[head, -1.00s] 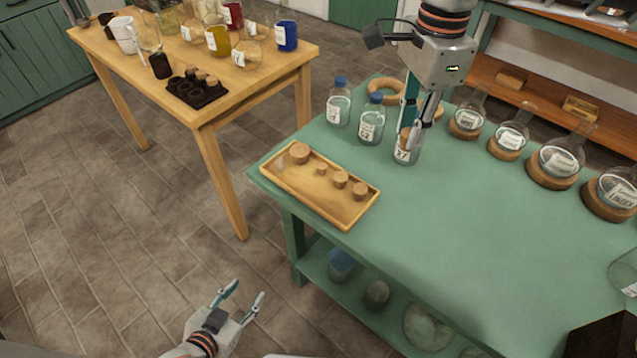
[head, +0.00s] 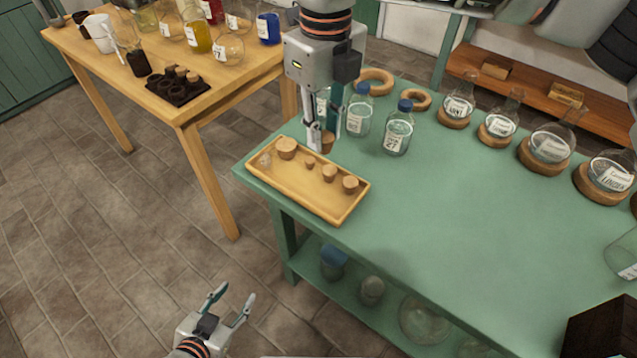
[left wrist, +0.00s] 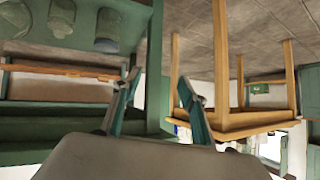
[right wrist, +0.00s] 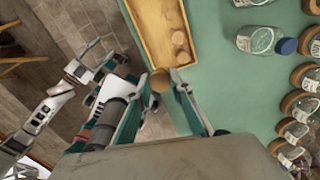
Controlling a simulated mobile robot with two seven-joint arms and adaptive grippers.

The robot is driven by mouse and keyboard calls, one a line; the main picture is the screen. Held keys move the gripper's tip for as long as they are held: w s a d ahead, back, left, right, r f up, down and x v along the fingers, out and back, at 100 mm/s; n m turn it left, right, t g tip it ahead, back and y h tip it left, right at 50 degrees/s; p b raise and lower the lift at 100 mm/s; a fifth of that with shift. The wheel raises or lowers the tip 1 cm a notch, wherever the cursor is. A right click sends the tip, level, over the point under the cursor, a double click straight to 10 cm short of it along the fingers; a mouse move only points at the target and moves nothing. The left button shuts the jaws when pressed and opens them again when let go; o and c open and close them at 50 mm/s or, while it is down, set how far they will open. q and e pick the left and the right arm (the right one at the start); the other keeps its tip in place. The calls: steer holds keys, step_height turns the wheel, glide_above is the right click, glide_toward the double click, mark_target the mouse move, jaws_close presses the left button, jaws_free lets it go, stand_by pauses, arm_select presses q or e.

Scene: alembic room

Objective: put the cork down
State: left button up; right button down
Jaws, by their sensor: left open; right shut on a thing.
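My right gripper (head: 322,146) is shut on a cork (head: 327,143), which it holds close to the far long edge of the wooden tray (head: 275,183). The held cork also shows between the fingers in the right wrist view (right wrist: 160,82). I cannot tell whether it touches anything below. On the tray stand a large cork (head: 287,148), a small cork (head: 309,163) and two medium corks, one mid-right (head: 329,173) and one near the right end (head: 350,184). My left gripper (head: 232,294) is open and empty, low over the floor beside the green table.
Blue-capped bottles, one labelled 27 (head: 397,138), another beside it (head: 359,116), stand right of my right gripper. Cork rings (head: 376,82) lie behind. Round flasks on cork rings line the far right edge. The green table's (head: 440,230) middle is clear. A wooden table (head: 170,108) stands left.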

step_height(320, 180, down, 11)
steer(key=shift+r+b, duration=0.1)
steer(key=shift+b, duration=0.3)
steer(key=shift+f, duration=0.45)
step_height(320, 180, down, 4)
steer(key=c, duration=1.8)
jaws_free()
steer(key=shift+f, duration=0.15)
